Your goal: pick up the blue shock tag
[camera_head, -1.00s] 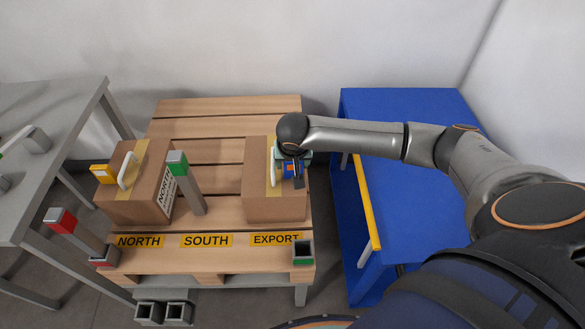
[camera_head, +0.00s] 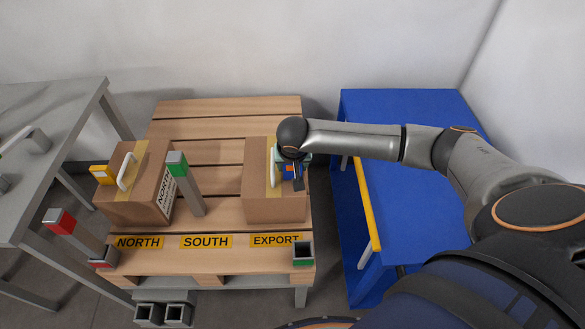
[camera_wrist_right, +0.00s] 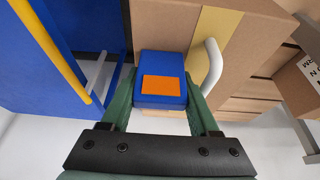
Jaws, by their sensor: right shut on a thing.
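The blue shock tag (camera_wrist_right: 161,64) is a small blue block with an orange label. In the right wrist view it sits between the two green fingers of my right gripper (camera_wrist_right: 160,92), which is shut on it. In the head view the tag (camera_head: 292,171) is partly hidden by my right gripper (camera_head: 293,163). It is at the right part of the export carton (camera_head: 275,207); I cannot tell whether it touches the carton.
The carton has a white handle (camera_head: 272,168) close beside the tag. Another carton (camera_head: 131,202) with a yellow tag (camera_head: 100,174) stands left on the pallet (camera_head: 222,108). A green-topped post (camera_head: 177,164) stands between them. A blue table (camera_head: 420,110) with a yellow rail is right.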

